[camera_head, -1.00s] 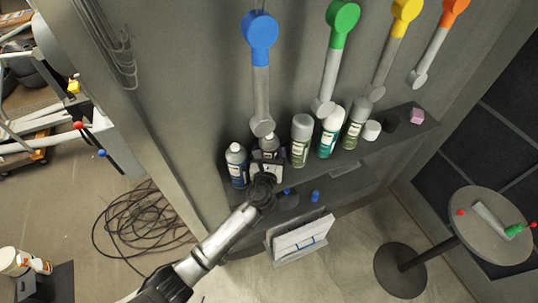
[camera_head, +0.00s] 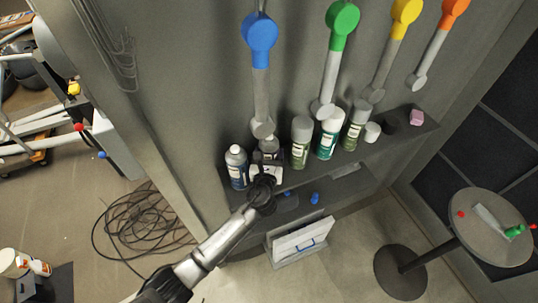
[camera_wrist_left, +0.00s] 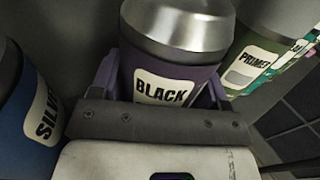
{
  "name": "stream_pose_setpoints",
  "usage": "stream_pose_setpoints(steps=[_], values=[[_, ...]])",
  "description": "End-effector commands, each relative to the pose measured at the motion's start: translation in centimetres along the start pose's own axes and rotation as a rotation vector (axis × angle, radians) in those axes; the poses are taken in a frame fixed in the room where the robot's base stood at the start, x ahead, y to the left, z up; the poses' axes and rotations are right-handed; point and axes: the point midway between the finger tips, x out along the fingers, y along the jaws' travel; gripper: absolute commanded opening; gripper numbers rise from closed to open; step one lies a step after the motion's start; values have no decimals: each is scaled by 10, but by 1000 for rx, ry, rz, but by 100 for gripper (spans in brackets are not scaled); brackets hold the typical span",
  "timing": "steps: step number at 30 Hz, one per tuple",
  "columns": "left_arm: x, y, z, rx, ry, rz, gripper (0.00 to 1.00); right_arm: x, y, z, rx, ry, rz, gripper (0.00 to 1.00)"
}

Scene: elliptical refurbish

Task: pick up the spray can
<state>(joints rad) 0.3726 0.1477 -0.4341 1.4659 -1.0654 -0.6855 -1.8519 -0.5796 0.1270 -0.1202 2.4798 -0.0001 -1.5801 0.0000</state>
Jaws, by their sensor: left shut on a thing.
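A spray can labelled BLACK, with a grey top and a purple body, fills the middle of the left wrist view (camera_wrist_left: 175,60). In the head view it stands at the left part of the shelf (camera_head: 268,145), partly hidden by my gripper. My left gripper (camera_head: 267,158) is shut on this can, with one purple finger on each side of it in the wrist view (camera_wrist_left: 165,82). The can's lower part is hidden behind the gripper body. My right gripper is not in view.
A blue can labelled SILVER (camera_wrist_left: 28,125) stands close on the left. A green can labelled PRIMER (camera_wrist_left: 258,55) is close on the right. More cans (camera_head: 328,135) line the shelf (camera_head: 345,180). A blue lever (camera_head: 260,75) hangs just above. The wall is close behind.

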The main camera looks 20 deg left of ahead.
Motion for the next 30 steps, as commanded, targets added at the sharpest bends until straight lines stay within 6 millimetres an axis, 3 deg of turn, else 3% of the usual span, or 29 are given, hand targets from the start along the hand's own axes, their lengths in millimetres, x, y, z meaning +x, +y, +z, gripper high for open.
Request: stream_pose_setpoints(steps=[10,30], values=[[0,0,45,-2,-7,-2,41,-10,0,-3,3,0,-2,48],[-82,-60,100,-2,-3,-1,41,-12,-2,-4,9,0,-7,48]])
